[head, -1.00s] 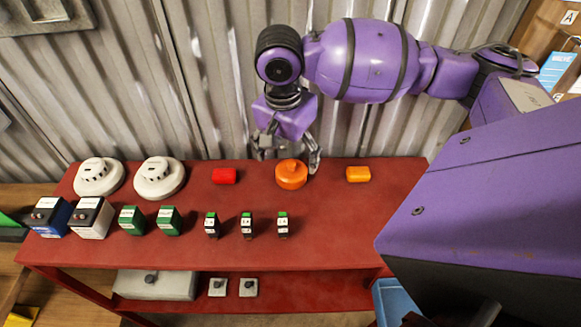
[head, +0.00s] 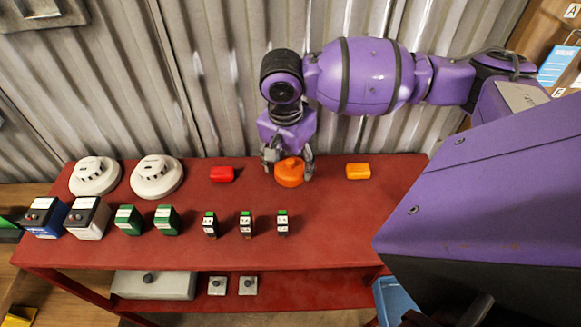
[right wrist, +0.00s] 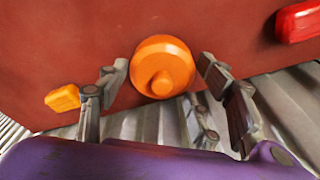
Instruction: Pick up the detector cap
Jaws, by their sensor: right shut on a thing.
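The detector cap (head: 289,173) is a round orange cap with a small knob on top. It sits on the red table near its back edge, and it also shows in the right wrist view (right wrist: 161,68). My right gripper (head: 289,172) reaches down over it from behind, with a finger on each side of the cap. It is shut on the cap, which still appears to rest on the table. In the right wrist view the fingers (right wrist: 160,78) flank the cap. My left gripper is not in view.
On the red table (head: 330,225), a red block (head: 221,174) lies left of the cap and an orange block (head: 358,171) right. White detectors (head: 157,177), batteries (head: 87,218) and several small modules (head: 246,224) stand left and in front. A corrugated wall (head: 200,80) is behind.

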